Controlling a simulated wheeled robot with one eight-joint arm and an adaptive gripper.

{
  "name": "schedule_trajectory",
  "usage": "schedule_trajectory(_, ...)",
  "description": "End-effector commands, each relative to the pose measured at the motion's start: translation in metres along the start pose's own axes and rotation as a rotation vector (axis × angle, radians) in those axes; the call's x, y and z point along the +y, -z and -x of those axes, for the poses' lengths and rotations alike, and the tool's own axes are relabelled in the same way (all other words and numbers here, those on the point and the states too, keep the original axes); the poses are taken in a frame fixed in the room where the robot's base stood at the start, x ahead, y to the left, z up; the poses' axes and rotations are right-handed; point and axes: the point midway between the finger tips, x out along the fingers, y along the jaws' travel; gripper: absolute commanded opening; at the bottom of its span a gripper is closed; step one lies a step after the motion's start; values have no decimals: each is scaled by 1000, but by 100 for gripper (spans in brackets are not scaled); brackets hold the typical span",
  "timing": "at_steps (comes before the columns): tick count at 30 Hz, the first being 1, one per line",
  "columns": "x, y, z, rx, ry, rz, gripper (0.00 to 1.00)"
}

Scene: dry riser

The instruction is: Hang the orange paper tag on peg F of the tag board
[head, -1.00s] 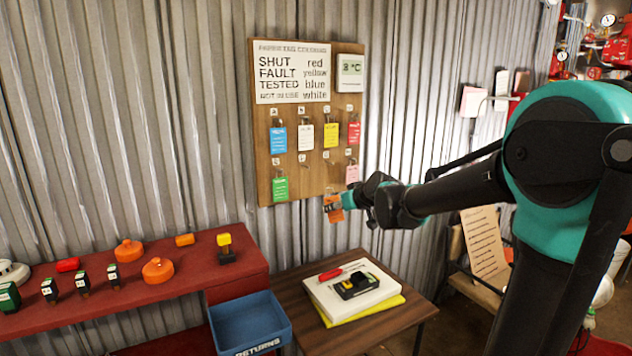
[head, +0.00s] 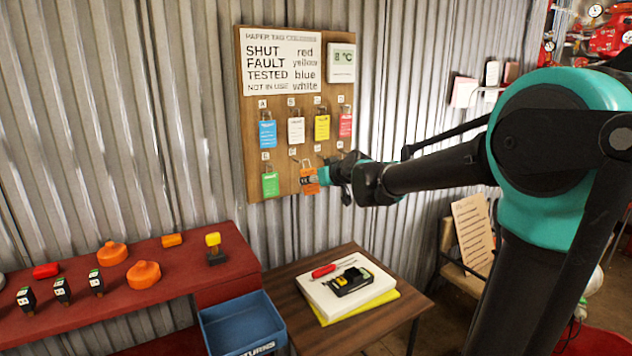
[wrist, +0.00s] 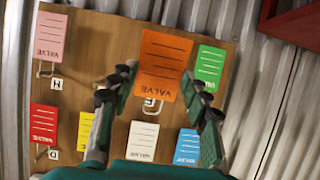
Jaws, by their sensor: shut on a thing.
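The orange paper tag (head: 310,186) is at the lower row of the tag board (head: 255,105), just right of the green tag. My gripper (head: 320,176) is shut on it from the right. In the wrist view, which shows the board upside down, the orange tag (wrist: 165,68) lies between the fingertips (wrist: 159,78). The F label and peg (wrist: 152,103) show at the tag's printed top edge. The F label (head: 292,152) also shows in the head view, above and left of the tag. I cannot tell whether the tag's loop is around the peg.
Blue (head: 267,134), white (head: 296,130), yellow (head: 322,127) and red (head: 345,125) tags fill the upper row. The green tag (head: 270,184) hangs left; the pink tag (wrist: 50,37) hangs at H. Below are a red bench (head: 190,262), blue returns bin (head: 240,325) and wooden table (head: 385,330).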

Motion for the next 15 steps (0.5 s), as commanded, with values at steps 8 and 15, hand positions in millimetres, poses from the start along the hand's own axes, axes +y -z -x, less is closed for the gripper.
schedule_trajectory(8, 0, 5, -15, 0, -1, 1, 33)
schedule_trajectory(15, 0, 9, -27, 0, 0, 0, 33)
